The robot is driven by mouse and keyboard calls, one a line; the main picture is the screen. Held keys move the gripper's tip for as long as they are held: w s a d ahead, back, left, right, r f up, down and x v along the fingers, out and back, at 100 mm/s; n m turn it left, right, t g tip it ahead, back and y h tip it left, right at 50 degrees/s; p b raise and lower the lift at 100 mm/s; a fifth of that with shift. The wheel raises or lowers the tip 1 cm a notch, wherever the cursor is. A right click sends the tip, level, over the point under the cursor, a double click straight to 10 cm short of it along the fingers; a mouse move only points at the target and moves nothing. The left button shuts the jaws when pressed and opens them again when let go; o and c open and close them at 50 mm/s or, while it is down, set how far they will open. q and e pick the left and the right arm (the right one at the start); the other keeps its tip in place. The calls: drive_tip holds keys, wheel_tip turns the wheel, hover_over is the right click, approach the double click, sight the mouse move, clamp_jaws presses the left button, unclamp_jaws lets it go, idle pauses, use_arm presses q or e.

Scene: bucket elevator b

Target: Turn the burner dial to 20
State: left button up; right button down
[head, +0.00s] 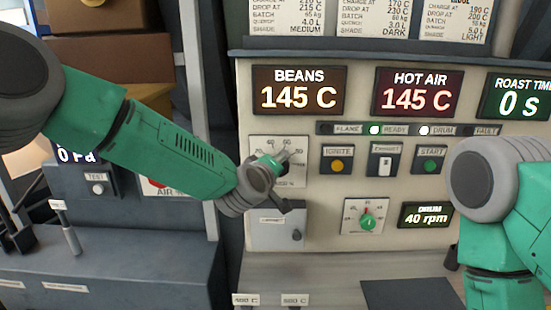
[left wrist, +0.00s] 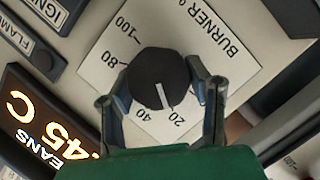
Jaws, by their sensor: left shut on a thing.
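The burner dial (left wrist: 156,72) is a round black knob with a white pointer line on a white scale plate (left wrist: 108,42). In the left wrist view its pointer lies between the 40 and 20 marks. My left gripper (left wrist: 160,85) has one finger on each side of the knob and is shut on it. In the head view my left gripper (head: 277,163) is at the burner plate (head: 297,147) and hides the knob. My right arm shows at the right edge; its gripper is out of view.
Beside the plate are the ignite button (head: 337,165), the exhaust switch (head: 385,164) and the start button (head: 430,165). Below are a small grey door (head: 276,229) and a red-and-green drum dial (head: 367,220). Displays (head: 299,90) sit above. A dark ledge (head: 100,260) lies at lower left.

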use_arm(q)
drive_tip(key=shift+o, duration=0.2)
drive_tip(key=shift+s+d+f+m+g, duration=0.3)
drive_tip(key=shift+s+f+m, duration=0.1)
drive_tip(key=shift+f, duration=0.2)
drive_tip(key=o, duration=1.2)
drive_tip(key=shift+w, duration=0.1)
drive_tip(key=shift+w+d+r, duration=0.1)
drive_tip(key=shift+w, duration=0.05)
drive_tip(key=shift+r+p, duration=0.1)
drive_tip(key=shift+p, duration=0.2)
drive_tip(key=v, duration=1.1)
drive_tip(key=shift+s, duration=0.4)
